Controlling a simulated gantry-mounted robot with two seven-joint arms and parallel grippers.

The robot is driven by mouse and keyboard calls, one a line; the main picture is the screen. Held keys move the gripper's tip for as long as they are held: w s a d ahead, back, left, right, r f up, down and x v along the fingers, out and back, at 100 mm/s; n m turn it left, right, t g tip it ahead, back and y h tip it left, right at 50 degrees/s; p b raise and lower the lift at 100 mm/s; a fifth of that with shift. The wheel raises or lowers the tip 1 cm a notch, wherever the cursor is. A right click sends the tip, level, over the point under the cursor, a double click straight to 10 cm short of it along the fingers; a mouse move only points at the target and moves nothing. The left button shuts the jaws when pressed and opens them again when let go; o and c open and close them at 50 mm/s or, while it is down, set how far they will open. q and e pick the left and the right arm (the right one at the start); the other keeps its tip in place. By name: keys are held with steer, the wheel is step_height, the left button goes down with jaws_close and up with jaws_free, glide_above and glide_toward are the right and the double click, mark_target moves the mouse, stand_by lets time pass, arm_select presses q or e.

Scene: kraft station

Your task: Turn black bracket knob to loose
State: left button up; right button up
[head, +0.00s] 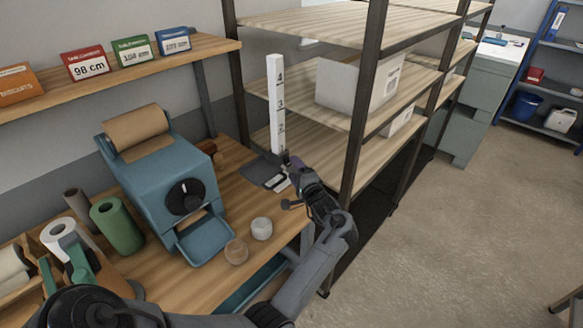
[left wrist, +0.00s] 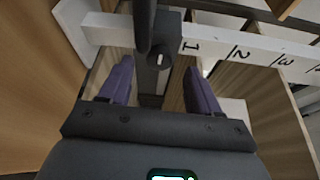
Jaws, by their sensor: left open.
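A white upright measuring post with black numbers (head: 276,105) stands at the bench's right end, by the shelf. It crosses the top of the left wrist view (left wrist: 250,50). A black bracket (left wrist: 172,30) sits on the post near the number 1. A dark round knob with a white mark (left wrist: 158,60) shows on it. My left gripper (head: 293,162) is at the post's lower part. Its purple fingers are open, one on each side of the knob in the left wrist view (left wrist: 158,72); I cannot tell whether they touch it. In the head view the gripper largely hides the bracket.
A blue dispenser with a brown paper roll and black dial (head: 165,185) stands left on the wooden bench. A wooden shelf rack (head: 358,150) stands close on the right. Floor is clear beyond.

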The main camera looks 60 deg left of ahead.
mark_target(290, 164)
arm_select(q)
steer(key=shift+w+a, duration=0.2)
steer(key=shift+a, duration=1.25)
steer(key=shift+c, duration=0.4)
steer(key=c, duration=0.9)
steer(key=shift+f+n, duration=0.15)
steer(key=shift+n, duration=0.45)
steer(key=shift+c, duration=0.3)
steer(key=shift+f+n+y, duration=0.1)
steer(key=shift+n+y, duration=0.3)
steer(key=shift+n, duration=0.1)
steer(key=shift+f+n+y+b, duration=0.15)
steer(key=shift+n+y+b, duration=0.4)
steer(key=shift+n, duration=0.55)
steer(key=shift+n+b, duration=0.3)
steer(key=shift+n, duration=0.2)
